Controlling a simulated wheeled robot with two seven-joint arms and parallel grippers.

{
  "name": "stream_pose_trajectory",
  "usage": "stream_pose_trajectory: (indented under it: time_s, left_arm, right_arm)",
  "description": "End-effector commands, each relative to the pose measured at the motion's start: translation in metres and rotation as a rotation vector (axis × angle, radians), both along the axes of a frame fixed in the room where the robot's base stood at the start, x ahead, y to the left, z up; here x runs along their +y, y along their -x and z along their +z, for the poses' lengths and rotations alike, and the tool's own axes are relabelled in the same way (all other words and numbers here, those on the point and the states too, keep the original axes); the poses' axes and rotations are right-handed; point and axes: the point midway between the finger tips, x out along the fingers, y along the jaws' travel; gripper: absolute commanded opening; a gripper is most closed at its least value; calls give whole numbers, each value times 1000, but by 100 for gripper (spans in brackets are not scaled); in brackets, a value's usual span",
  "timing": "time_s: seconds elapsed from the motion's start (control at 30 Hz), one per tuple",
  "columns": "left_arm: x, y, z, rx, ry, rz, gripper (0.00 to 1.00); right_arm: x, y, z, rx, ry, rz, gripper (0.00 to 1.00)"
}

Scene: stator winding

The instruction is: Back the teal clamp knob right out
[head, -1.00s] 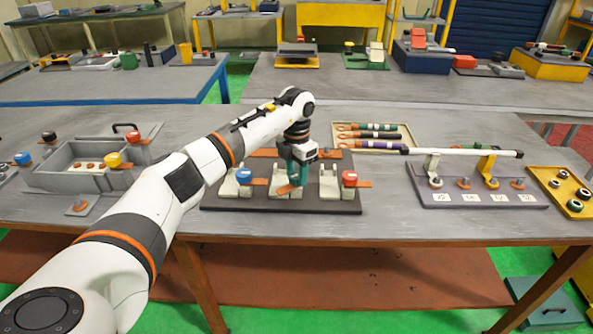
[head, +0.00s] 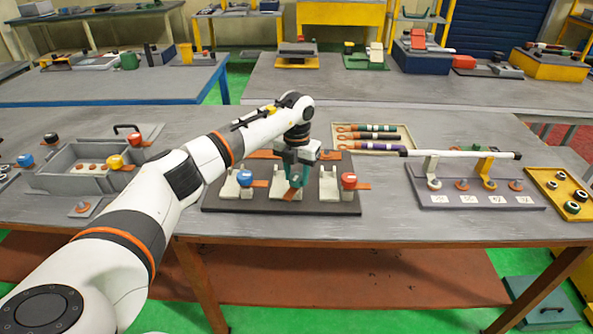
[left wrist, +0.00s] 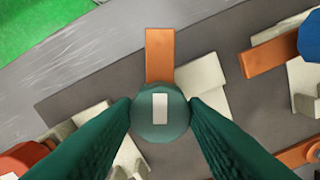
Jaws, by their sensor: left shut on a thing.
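The teal clamp knob (left wrist: 160,120) is a round teal cap with a pale rectangle on top, in the middle of the left wrist view. An orange strip (left wrist: 160,55) reaches out from under it, at an angle to the board. My left gripper (head: 294,182) is above the middle clamp and shut on the knob; in the left wrist view its dark green fingers (left wrist: 160,106) press on both sides. In the head view the knob is mostly hidden by the fingers. My right gripper is out of view.
The clamp stands on a dark board (head: 230,205), between a clamp with a blue knob (head: 244,178) and one with a red knob (head: 348,180). A tray of coloured-handled tools (head: 400,131) lies behind to the right. A grey box (head: 68,180) stands left.

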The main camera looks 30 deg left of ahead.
Motion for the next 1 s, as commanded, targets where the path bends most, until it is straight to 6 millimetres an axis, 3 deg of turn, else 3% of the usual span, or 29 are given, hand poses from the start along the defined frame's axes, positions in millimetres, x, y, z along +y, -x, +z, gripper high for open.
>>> stream_pose_trajectory:
  time_s: [1.0]
  left_arm:
    - [0,0,1,0,0,965,17]
  right_arm:
    - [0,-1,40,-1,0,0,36]
